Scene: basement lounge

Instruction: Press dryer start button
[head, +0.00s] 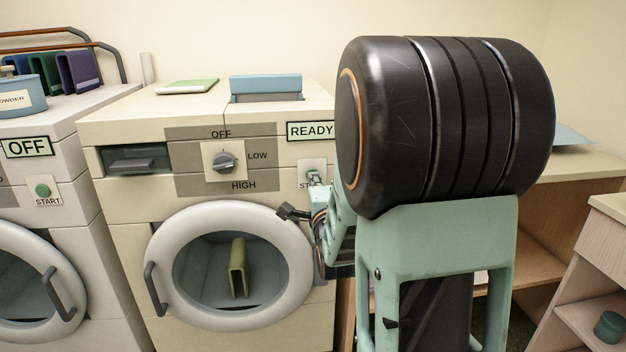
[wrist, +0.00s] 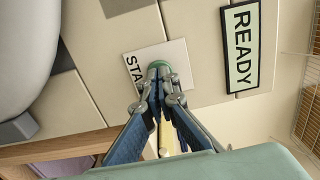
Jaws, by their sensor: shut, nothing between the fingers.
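The cream dryer (head: 110,130) stands in the middle of the head view, with a dial (head: 224,162) marked OFF, LOW and HIGH. Its sign (head: 310,130) reads READY and also shows in the wrist view (wrist: 241,47). The green round start button sits on a white START plate below the sign; it shows in the wrist view (wrist: 157,65), partly covered by my fingertips. My gripper (wrist: 160,76) is shut and empty, with its tips over the button's lower part. They look at or very near its face; I cannot tell whether it is pushed in. My arm hides part of the plate in the head view.
A second machine at left has an OFF sign (head: 27,147) and its own green START button (head: 43,191). The dryer's round door (head: 162,262) is shut, with a folded olive item (head: 238,268) behind its glass. Wooden shelves (head: 540,265) stand at right.

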